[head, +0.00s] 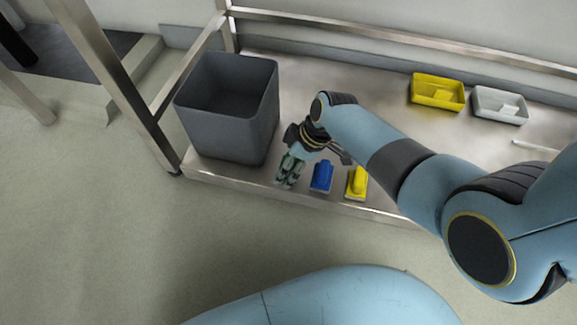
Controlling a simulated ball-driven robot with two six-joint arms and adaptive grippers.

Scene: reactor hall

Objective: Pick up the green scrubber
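The green scrubber (290,172) is at the front edge of the metal shelf, left of a blue scrubber (321,177). My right arm reaches in from the right, and its gripper (296,153) points down right over the green scrubber. The dark gripper parts overlap the scrubber's upper end and hide some of it. I cannot tell whether the fingers touch it or are closed around it. My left gripper is not in view.
A yellow scrubber (357,183) lies right of the blue one. A tall grey bin (226,133) stands left of the gripper. A yellow tray (437,92) and a white tray (500,105) sit at the back right. A shelf post (108,71) rises at the left.

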